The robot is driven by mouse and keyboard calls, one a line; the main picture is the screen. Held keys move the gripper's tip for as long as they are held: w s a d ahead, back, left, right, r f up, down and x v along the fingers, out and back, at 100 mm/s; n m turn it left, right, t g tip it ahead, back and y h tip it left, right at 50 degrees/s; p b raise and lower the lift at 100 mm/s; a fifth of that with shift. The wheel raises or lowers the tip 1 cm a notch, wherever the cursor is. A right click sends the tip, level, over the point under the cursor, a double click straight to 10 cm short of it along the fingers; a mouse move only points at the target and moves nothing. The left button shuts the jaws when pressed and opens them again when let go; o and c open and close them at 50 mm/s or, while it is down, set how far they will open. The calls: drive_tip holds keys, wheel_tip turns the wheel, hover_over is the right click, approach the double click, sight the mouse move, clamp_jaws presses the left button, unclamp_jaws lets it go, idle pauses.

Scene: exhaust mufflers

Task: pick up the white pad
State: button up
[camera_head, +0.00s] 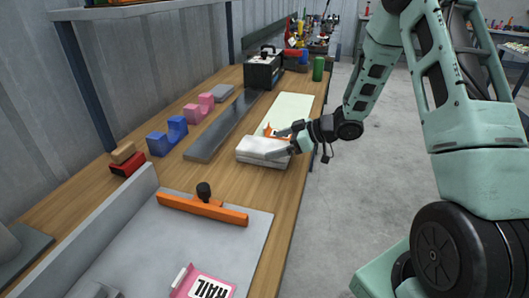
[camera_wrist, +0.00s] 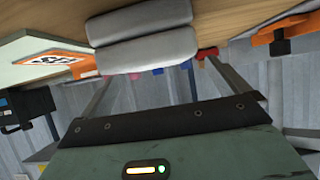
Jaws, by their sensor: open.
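The white pad (camera_head: 258,148) lies on the wooden workbench, at the near end of a pale green board (camera_head: 291,108). It looks like two thick layers, one on the other. In the wrist view the pad (camera_wrist: 148,42) shows at the top centre, with a groove between its layers. My gripper (camera_head: 277,143) is at the pad's right side in the head view, its fingers apart and directed at the pad. In the wrist view the open fingers (camera_wrist: 160,72) reach up toward the pad's edge. I cannot tell whether they touch it. Nothing is held.
An orange-edged sign (camera_wrist: 57,60) lies on the board close to the pad. A grey bar (camera_head: 222,127) runs along the bench, with blue (camera_head: 167,137) and pink blocks (camera_head: 198,110) beyond. A black box (camera_head: 262,72) stands farther back.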

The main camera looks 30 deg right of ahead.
sight(266, 145)
drive_tip(key=shift+w+r+x, duration=0.1)
drive_tip(key=shift+w+x, duration=0.05)
drive_tip(key=shift+x, duration=1.2)
drive_tip(key=shift+w+r+x, duration=0.1)
drive_tip(key=shift+w+x, duration=0.05)
drive_tip(key=shift+x, duration=1.2)
drive_tip(key=shift+d, duration=0.15)
drive_tip(key=c, duration=0.9)
